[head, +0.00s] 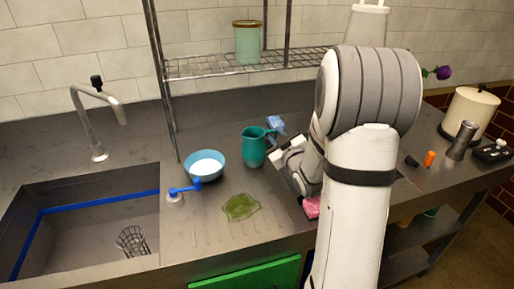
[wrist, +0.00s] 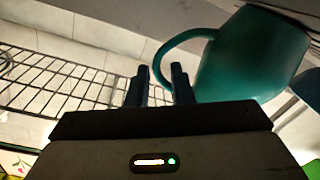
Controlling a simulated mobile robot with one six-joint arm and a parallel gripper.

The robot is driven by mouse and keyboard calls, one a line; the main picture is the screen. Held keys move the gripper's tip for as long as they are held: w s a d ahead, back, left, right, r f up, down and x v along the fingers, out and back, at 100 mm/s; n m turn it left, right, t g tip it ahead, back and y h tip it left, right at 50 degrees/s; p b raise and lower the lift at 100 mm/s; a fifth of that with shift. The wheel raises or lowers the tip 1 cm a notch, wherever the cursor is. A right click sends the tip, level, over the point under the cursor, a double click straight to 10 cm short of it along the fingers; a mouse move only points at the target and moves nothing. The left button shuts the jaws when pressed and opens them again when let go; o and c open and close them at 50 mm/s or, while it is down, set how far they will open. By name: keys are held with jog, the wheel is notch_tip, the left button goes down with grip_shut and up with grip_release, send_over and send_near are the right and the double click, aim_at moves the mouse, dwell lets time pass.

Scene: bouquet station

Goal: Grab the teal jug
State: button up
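The teal jug (head: 253,147) stands upright on the grey counter right of the blue bowl, its handle facing right toward my arm. In the wrist view the jug (wrist: 258,52) fills the upper right, and its curved handle loops left toward the fingers. My gripper (wrist: 160,70) has its two dark fingers apart, with a narrow gap between them. The fingertips are close to the handle loop; I cannot tell whether they touch it. In the head view my gripper is just right of the jug and mostly hidden by my wrist.
A blue bowl (head: 205,164), a blue-topped pump bottle (head: 175,198) and a green dish (head: 240,207) are left and in front of the jug. A blue item (head: 275,124) lies behind my gripper. A wire shelf (head: 205,68) with a pale green canister (head: 248,45) is above. The sink is left.

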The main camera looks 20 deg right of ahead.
jog(key=shift+w+a, duration=0.1)
jog(key=shift+w, duration=0.9)
grip_shut()
jog(key=shift+r, duration=0.1)
